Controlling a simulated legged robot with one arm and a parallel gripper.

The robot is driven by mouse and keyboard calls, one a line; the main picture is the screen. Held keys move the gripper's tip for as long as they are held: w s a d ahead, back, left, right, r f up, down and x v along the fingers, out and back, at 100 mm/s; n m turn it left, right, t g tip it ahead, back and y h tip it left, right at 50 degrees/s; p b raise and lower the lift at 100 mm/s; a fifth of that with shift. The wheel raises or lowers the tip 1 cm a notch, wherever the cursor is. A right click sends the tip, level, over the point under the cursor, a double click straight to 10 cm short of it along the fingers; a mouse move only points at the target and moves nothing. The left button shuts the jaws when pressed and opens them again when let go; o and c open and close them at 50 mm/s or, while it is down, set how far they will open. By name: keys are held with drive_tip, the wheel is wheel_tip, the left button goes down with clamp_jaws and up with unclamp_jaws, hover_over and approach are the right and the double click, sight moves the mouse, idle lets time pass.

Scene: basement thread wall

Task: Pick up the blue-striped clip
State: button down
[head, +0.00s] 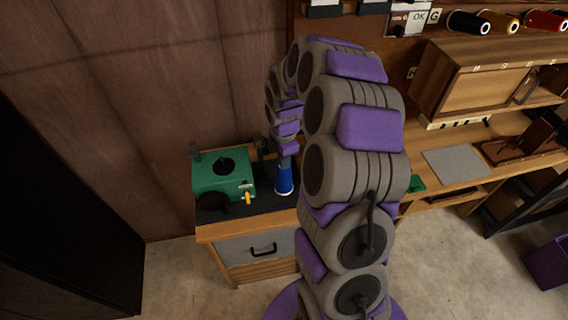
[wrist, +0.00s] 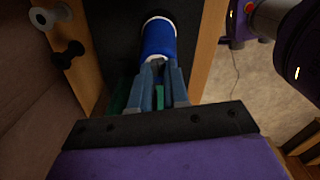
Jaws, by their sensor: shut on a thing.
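The blue-striped clip (head: 284,182) shows as a blue cylindrical thing with white bands, upright over the dark top of the small wooden cabinet, right of the green machine. In the wrist view the clip (wrist: 158,40) lies straight beyond my fingertips. My gripper (head: 285,161) points down and its fingers are shut at the clip's near, upper end. The blue-grey fingers in the wrist view (wrist: 158,72) are close together and hide part of that end. I cannot tell whether the clip's lower end touches the cabinet top.
The green machine (head: 223,174) with a yellow knob stands close on the left. Two small spools, white (wrist: 42,17) and black (wrist: 66,54), show beside the cabinet top's wooden edge. A workbench (head: 455,165) stands to the right. Thread spools (head: 468,23) line the wall above.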

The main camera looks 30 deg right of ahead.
drive_tip(key=shift+w+r, duration=0.25)
wheel_tip(320, 180, up, 3)
drive_tip(key=shift+f+p, duration=0.1)
drive_tip(key=shift+p, duration=0.65)
drive_tip(key=s+a+r+p, duration=0.1)
drive_tip(key=s+a, duration=0.3)
drive_tip(key=s, duration=1.1)
drive_tip(key=shift+s+a+r+p, duration=0.15)
drive_tip(key=shift+s+r+p, duration=0.15)
drive_tip(key=shift+p, duration=0.55)
